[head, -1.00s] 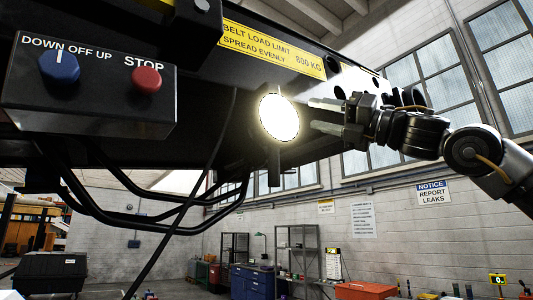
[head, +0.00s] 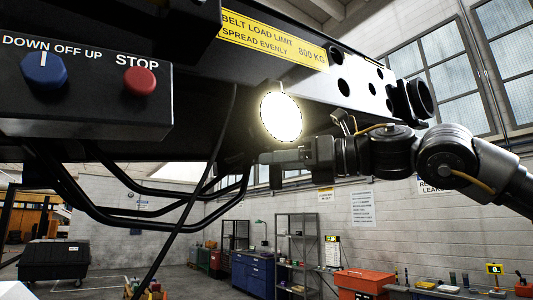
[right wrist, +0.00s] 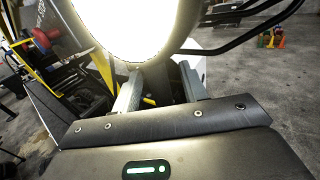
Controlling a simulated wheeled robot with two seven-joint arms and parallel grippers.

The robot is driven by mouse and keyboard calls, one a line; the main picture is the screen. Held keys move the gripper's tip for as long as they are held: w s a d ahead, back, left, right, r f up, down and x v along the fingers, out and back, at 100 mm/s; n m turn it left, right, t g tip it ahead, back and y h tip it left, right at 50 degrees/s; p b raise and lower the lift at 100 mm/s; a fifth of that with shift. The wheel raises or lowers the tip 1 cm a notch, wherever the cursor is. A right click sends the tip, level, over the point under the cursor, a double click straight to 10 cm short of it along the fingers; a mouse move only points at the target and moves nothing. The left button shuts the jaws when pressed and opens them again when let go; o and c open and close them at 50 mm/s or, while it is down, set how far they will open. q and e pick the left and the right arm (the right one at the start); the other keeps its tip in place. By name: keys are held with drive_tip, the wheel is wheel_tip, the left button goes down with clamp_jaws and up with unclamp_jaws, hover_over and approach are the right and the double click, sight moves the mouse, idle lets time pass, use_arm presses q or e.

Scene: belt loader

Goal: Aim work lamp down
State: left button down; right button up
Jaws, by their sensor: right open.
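The work lamp (head: 281,116) is lit, and its round bright face points out toward me from under the loader's beam. Its dark handle (head: 276,178) hangs below the face, partly hidden by my right gripper. My right gripper (head: 268,159) reaches in from the right, level with the handle just under the lamp face. In the right wrist view, the lamp face (right wrist: 130,25) glares at the top. The two fingers of my right gripper (right wrist: 160,88) are apart, with the dark handle (right wrist: 157,82) between them. Contact cannot be told. My left gripper is not in view.
A control box (head: 85,90) with a blue knob and a red stop button is at the left. The belt loader beam (head: 350,85) runs above my right arm. Black bent tubes (head: 150,222) and a hanging cable (head: 190,200) are left of the lamp.

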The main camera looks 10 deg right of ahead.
drive_tip(key=p+x, duration=0.1)
drive_tip(key=x, duration=0.1)
drive_tip(key=shift+w+a, duration=0.15)
drive_tip(key=shift+a, duration=0.2)
clamp_jaws()
drive_tip(key=shift+d, duration=0.15)
